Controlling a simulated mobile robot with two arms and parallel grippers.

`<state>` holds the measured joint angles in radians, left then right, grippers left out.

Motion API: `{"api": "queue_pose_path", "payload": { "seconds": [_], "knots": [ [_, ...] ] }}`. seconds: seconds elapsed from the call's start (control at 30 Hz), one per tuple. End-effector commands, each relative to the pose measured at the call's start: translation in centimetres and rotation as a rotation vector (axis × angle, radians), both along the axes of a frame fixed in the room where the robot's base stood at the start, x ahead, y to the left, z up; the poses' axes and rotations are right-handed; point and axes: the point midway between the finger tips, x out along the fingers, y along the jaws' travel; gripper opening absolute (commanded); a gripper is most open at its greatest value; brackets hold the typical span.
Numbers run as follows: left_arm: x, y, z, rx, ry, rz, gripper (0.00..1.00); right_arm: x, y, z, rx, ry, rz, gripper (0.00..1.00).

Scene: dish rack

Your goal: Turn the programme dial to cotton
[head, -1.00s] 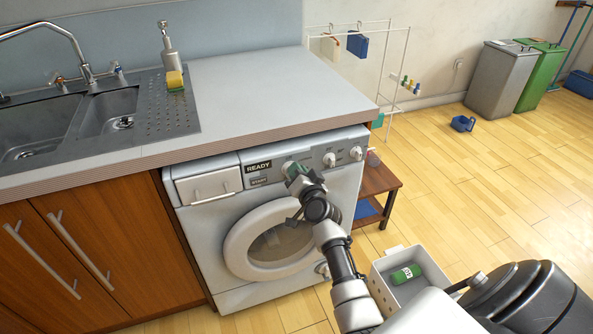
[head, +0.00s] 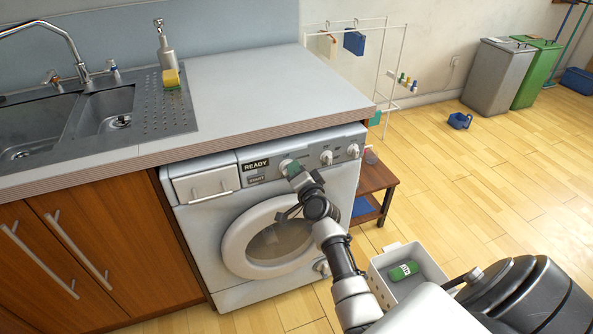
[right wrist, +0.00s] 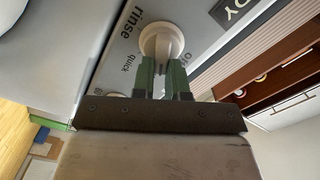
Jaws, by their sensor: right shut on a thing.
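The white programme dial (right wrist: 161,37) is on the front panel of the white washing machine (head: 238,262). In the right wrist view the words "rinse" and "quick" show on the left of the dial, and a partly hidden label shows on its right. The word cotton cannot be made out. My right gripper (right wrist: 163,68) has its green fingers on both sides of the dial's ridge and is shut on it. In the head view the right gripper (head: 293,169) hides part of the dial. My left gripper is not in view.
The display (head: 255,164) reads READY. Two more knobs, one here (head: 327,157), are right of the dial. The countertop (head: 270,90) overhangs the panel. A white basket (head: 432,266) with a green item is at lower right. The floor beyond is mostly clear.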

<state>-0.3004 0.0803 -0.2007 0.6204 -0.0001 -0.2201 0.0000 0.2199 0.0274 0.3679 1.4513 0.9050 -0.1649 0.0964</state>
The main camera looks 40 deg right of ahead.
Motion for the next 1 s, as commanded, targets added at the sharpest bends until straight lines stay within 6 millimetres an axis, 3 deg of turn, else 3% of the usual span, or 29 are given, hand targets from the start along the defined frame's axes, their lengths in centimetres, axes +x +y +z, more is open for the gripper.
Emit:
{"api": "queue_pose_path", "payload": {
  "seconds": [0.13,0.17,0.3,0.67,1.0],
  "knots": [
    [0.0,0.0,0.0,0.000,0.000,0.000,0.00,0.0,0.0,0.0,-0.001,0.001,-0.001,0.00],
    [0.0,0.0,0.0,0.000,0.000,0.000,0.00,0.0,0.0,0.0,-0.001,0.001,-0.001,0.18],
    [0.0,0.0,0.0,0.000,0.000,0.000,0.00,0.0,0.0,0.0,-0.002,0.001,0.000,0.39],
    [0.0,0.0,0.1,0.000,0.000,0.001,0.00,-0.7,0.2,0.0,-0.001,0.001,0.000,0.39],
    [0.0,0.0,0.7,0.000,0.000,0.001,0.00,-6.9,1.6,-0.1,-0.002,0.004,-0.001,0.39]
  ]
}}
